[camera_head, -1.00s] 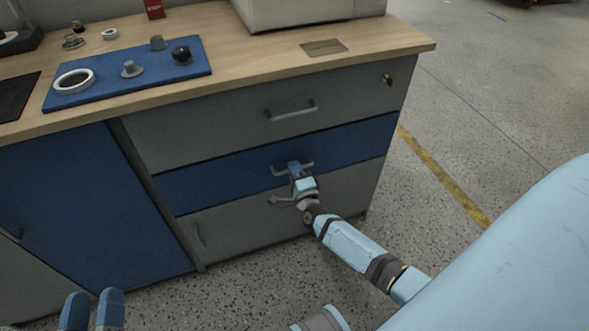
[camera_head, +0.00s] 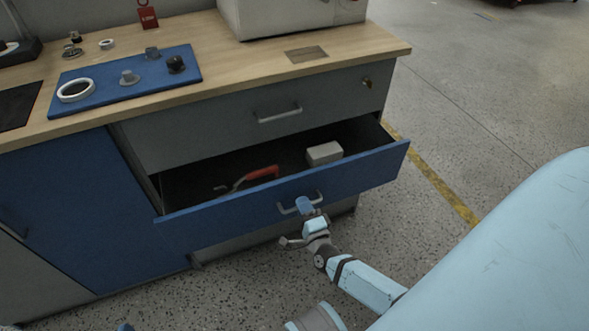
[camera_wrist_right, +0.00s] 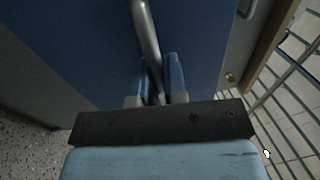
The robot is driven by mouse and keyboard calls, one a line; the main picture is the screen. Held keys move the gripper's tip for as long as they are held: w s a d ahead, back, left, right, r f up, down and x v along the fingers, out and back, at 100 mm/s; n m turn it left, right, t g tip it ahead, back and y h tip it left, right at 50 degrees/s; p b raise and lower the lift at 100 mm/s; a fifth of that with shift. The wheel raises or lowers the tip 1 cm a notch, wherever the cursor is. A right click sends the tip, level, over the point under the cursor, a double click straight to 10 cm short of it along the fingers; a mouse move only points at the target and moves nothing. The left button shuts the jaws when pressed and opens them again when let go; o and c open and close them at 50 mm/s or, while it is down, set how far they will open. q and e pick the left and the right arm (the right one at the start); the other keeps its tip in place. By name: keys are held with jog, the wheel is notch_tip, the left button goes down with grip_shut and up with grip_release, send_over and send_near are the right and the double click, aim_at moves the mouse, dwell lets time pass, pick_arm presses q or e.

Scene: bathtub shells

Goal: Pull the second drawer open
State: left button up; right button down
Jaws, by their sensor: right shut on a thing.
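The second drawer (camera_head: 240,208) has a blue front and stands partly open below the closed grey top drawer (camera_head: 230,125). My right gripper (camera_head: 304,206) is shut on the second drawer's handle (camera_head: 285,210), a pale metal bar. The right wrist view shows the handle (camera_wrist_right: 146,35) running between the two blue fingers of my right gripper (camera_wrist_right: 158,80), in front of the blue drawer front. My left gripper (camera_head: 124,327) barely shows at the bottom left edge; its jaws cannot be made out.
Inside the drawer lie a red-handled tool (camera_head: 262,174) and a pale box (camera_head: 324,153). The wooden worktop (camera_head: 230,80) holds a blue mat (camera_head: 110,95) with small parts. Speckled floor (camera_head: 450,130) is free to the right.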

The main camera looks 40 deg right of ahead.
pick_arm(q)
jog(key=shift+g+y, duration=0.6)
jog(key=shift+g, duration=0.3)
jog(key=f, duration=0.1)
jog(key=s+a+f+p, duration=0.1)
jog(key=f, duration=0.1)
jog(key=shift+s+a+f, duration=0.25)
jog(key=shift+a+f, duration=0.05)
jog(key=shift+a, duration=0.1)
pick_arm(e)
jog(key=r+v, duration=0.1)
jog(key=v, duration=0.7)
jog(key=shift+s+r, duration=0.15)
jog(key=shift+r, duration=0.1)
jog(key=c, duration=1.2)
grip_release()
pick_arm(q)
jog(key=shift+r+p, duration=0.1)
jog(key=shift+p, duration=0.25)
pick_arm(e)
jog(key=shift+r, duration=0.15)
